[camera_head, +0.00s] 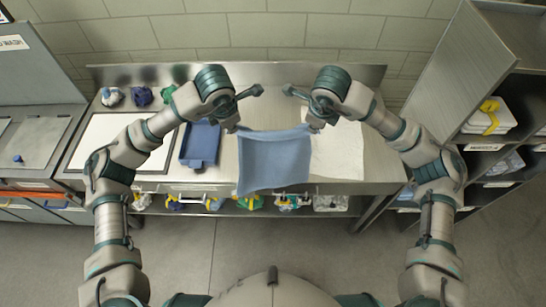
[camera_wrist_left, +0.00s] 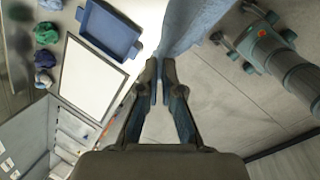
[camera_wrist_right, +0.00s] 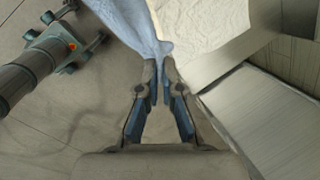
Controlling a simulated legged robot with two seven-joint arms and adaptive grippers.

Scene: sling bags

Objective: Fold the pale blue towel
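The pale blue towel (camera_head: 274,162) hangs spread between my two grippers, over the front edge of the steel table. Its upper edge sags slightly between its top corners and its lower part hangs free. My left gripper (camera_head: 236,128) is shut on the towel's upper left corner; the left wrist view shows the cloth (camera_wrist_left: 185,30) at the closed fingertips (camera_wrist_left: 159,75). My right gripper (camera_head: 313,127) is shut on the upper right corner; the right wrist view shows the cloth (camera_wrist_right: 135,25) running to its fingertips (camera_wrist_right: 160,75).
A blue tray (camera_head: 200,145) and a white board (camera_head: 110,143) lie on the table to the left. A white cloth (camera_head: 340,155) lies to the right, partly behind the towel. Crumpled cloths (camera_head: 142,96) sit at the back left. A shelf below (camera_head: 225,208) holds several items.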

